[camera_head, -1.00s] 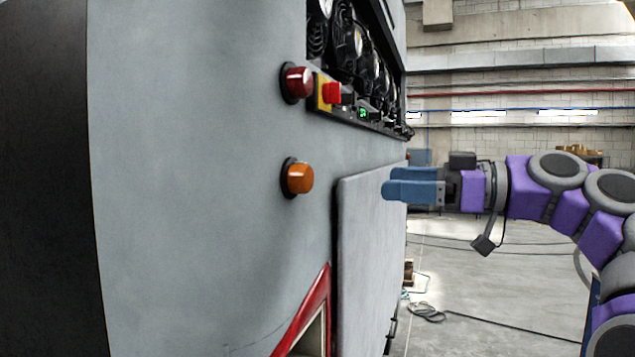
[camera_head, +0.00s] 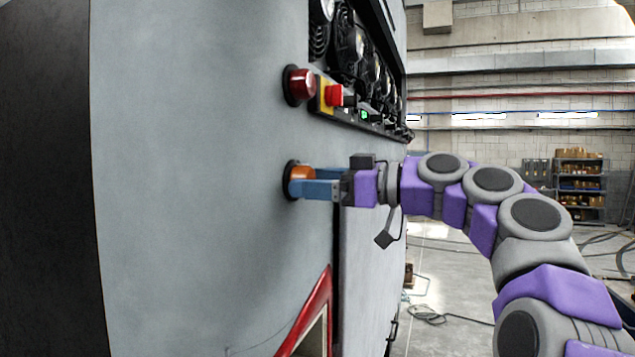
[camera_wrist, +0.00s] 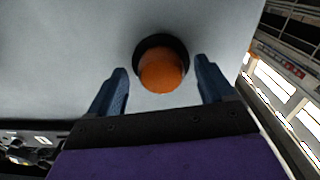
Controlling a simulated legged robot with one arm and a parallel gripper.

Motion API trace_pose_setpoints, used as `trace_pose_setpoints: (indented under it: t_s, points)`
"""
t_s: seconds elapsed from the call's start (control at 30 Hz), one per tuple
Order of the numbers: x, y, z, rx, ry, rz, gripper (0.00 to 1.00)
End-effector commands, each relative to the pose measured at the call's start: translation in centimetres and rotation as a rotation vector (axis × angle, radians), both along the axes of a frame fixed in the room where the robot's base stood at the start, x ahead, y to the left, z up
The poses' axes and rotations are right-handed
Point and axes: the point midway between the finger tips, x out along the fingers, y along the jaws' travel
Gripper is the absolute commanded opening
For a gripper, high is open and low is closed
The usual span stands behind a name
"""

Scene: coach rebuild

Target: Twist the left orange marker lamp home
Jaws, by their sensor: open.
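The orange marker lamp (camera_head: 301,172) sits in a round black base on the grey coach panel (camera_head: 200,200), below a red lamp. My gripper (camera_head: 312,182) is at the lamp, its blue fingers pointing at the panel and partly covering the lamp in the head view. In the wrist view the orange lamp (camera_wrist: 162,70) and its black base lie between the two spread fingers of my gripper (camera_wrist: 160,82). The fingers are open, with a gap visible on both sides of the lamp. I cannot tell how far the lamp is seated in its base.
A red lamp (camera_head: 299,85) is above, with a red button (camera_head: 333,95) on a yellow plate beside it. An open bay with black fans (camera_head: 350,45) is at the upper right of the panel. A red-edged opening (camera_head: 315,315) is below.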

Motion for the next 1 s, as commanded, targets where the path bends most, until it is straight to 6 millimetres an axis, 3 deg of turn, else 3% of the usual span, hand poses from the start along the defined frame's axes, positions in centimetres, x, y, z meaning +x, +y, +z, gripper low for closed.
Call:
trace_pose_setpoints:
  t_s: [0.2, 0.77, 1.0]
  points:
    - [0.00, -0.01, -0.02, 0.000, 0.000, 0.000, 0.80]
    - [0.06, -0.05, -0.02, 0.000, 0.000, 0.000, 0.27]
    - [0.09, -0.07, 0.02, 0.008, 0.019, -0.001, 0.26]
